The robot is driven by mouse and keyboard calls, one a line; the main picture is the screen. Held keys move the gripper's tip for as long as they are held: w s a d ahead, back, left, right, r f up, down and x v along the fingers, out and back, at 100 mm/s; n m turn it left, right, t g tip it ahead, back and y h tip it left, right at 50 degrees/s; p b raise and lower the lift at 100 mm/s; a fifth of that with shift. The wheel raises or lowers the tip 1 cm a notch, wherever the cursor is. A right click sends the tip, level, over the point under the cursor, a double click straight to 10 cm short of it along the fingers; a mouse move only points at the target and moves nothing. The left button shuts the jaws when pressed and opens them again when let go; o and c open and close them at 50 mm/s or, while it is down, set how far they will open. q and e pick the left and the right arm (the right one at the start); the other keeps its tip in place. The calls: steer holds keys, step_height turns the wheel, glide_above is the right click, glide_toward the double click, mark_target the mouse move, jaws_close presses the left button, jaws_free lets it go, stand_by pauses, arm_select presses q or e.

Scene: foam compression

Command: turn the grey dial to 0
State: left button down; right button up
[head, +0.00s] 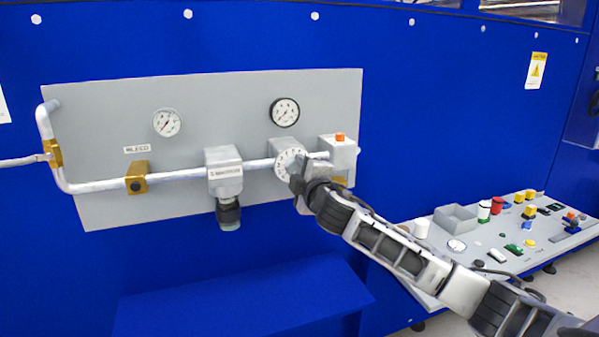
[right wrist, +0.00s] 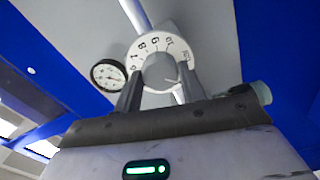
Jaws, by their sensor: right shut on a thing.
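The grey dial (head: 290,162) sits on the pipe of the grey wall panel, below the right-hand gauge. In the right wrist view the dial (right wrist: 163,48) shows a white ring with dark numbers, among them 6, 8 and 10, around a grey knob (right wrist: 160,73). My right gripper (head: 298,180) reaches the dial from the lower right. In the right wrist view its two fingers (right wrist: 158,90) stand on either side of the knob, shut on it. The head view hides part of the dial behind the gripper. My left gripper is not in view.
The panel (head: 100,110) also bears a left gauge (head: 167,122), a right gauge (head: 285,112), a regulator (head: 224,170), a brass fitting (head: 137,178) and a box with an orange button (head: 340,137). A control desk (head: 470,265) stands at the lower right.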

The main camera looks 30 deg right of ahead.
steer(key=o, duration=1)
steer(key=shift+c, duration=0.2)
steer(key=shift+s+a+f, duration=0.1)
steer(key=shift+s, duration=0.4)
arm_select(q)
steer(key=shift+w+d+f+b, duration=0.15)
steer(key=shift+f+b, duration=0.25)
steer(key=shift+b, duration=0.5)
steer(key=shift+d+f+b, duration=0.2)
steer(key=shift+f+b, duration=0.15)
steer(key=shift+b, duration=0.55)
arm_select(e)
steer(key=v, duration=1.5)
